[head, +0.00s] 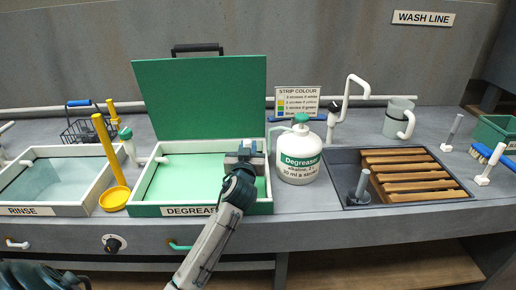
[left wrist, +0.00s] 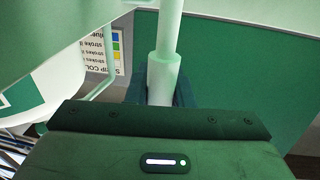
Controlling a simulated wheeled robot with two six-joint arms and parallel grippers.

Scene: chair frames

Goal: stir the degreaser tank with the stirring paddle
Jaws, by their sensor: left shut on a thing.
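The degreaser tank (head: 147,201) is a white open box with a green front rim, pale green liquid and a raised green lid (head: 200,98). My left gripper (head: 245,155) is over its right side. In the left wrist view, the gripper (left wrist: 160,95) is shut on a pale upright rod (left wrist: 168,40) with a thicker lower sleeve, seemingly the stirring paddle. The rod's far end is hidden in the head view, so I cannot tell whether it is in the liquid. My right gripper is not in view.
A white degreaser jug (head: 300,160) stands close right of the tank. A yellow long-handled dipper (head: 113,170) and the rinse tank (head: 95,190) are at left. A sink with a wooden rack (head: 408,175) is at right. A strip colour card (head: 297,100) stands behind.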

